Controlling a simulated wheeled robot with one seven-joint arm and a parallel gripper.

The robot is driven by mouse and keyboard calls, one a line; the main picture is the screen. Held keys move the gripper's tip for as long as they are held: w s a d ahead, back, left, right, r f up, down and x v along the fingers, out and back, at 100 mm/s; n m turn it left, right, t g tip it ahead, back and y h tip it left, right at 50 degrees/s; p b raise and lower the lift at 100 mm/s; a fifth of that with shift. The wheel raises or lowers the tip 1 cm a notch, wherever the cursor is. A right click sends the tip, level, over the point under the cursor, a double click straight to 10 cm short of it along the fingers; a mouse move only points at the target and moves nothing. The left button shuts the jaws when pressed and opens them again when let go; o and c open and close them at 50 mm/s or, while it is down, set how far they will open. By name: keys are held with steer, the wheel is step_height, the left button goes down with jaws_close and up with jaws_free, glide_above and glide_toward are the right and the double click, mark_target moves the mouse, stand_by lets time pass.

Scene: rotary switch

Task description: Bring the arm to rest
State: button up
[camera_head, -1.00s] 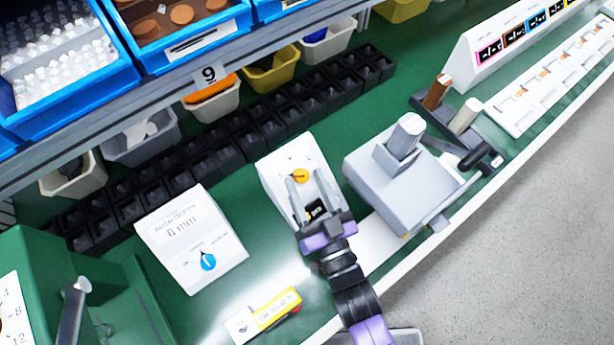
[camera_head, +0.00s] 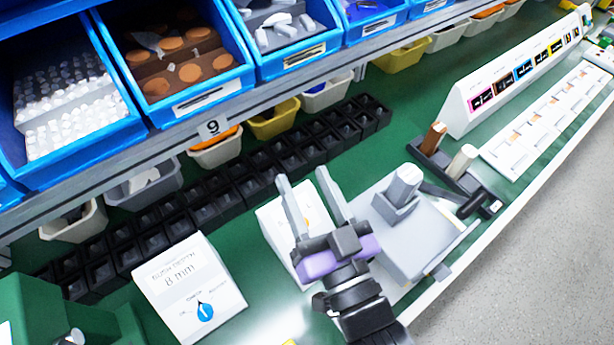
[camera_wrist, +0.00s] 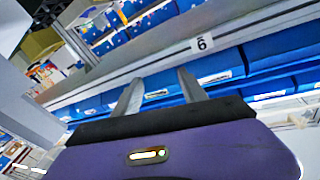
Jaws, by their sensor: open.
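My gripper (camera_head: 301,183) is open and empty in the head view, its two grey fingers apart and pointing up toward the shelf. It is in front of a white switch box (camera_head: 276,226) and hides most of it, including most of its orange knob. In the wrist view my gripper (camera_wrist: 157,78) shows its two fingers spread with nothing between them. A second white box (camera_head: 190,290) with a blue knob (camera_head: 204,311) and a label ending in "8 mm" stands to the left, apart from the gripper.
Blue bins (camera_head: 180,65) fill the shelf above, with a rail marked 9 (camera_head: 212,127). Black trays (camera_head: 225,190) run along the green bench. A grey fixture (camera_head: 415,235) stands close on the right of my gripper. A white strip (camera_head: 550,115) lies farther right.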

steer(key=shift+r, duration=0.85)
